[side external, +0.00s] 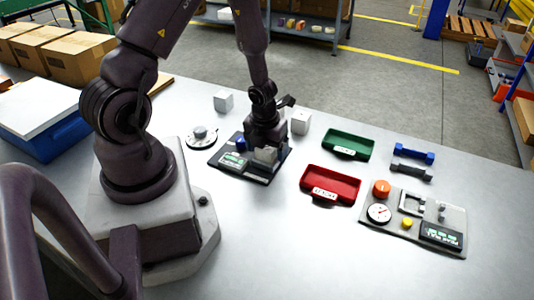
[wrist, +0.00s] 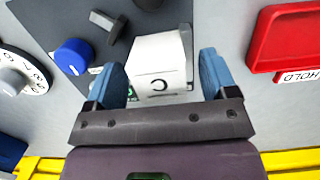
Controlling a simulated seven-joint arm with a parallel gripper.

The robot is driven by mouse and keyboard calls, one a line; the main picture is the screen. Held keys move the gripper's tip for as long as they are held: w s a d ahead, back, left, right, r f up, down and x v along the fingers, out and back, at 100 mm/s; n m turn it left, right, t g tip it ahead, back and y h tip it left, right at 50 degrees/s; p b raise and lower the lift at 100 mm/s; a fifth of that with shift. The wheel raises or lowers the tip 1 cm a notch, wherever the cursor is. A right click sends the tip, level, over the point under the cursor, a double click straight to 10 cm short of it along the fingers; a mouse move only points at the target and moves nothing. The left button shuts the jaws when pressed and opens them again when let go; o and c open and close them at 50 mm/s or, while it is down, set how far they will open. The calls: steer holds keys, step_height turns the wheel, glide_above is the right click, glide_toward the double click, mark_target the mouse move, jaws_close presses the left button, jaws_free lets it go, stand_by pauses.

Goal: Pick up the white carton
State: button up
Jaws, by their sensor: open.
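A white carton (wrist: 157,68) with a dark curved mark on its near face shows between my gripper's two blue fingertips in the wrist view. My gripper (wrist: 162,80) is open, with a finger on each side of the carton and visible gaps to it. In the side view my gripper (side external: 264,143) is low over the dark-framed panel (side external: 226,160), and the pale carton (side external: 265,155) shows at its fingers, partly hidden. Two other white cartons stand on the table, one behind my gripper (side external: 300,122) and one farther left (side external: 224,101).
A blue knob (wrist: 75,55) and a dark lever (wrist: 108,27) stand left of the carton. A white dial (side external: 200,135) is beside the panel. A red tray (side external: 330,185) and green tray (side external: 347,145) lie right, with a gauge board (side external: 412,220) beyond. The front table is clear.

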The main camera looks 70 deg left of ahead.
steer(key=c, duration=1)
steer(key=shift+r, duration=0.15)
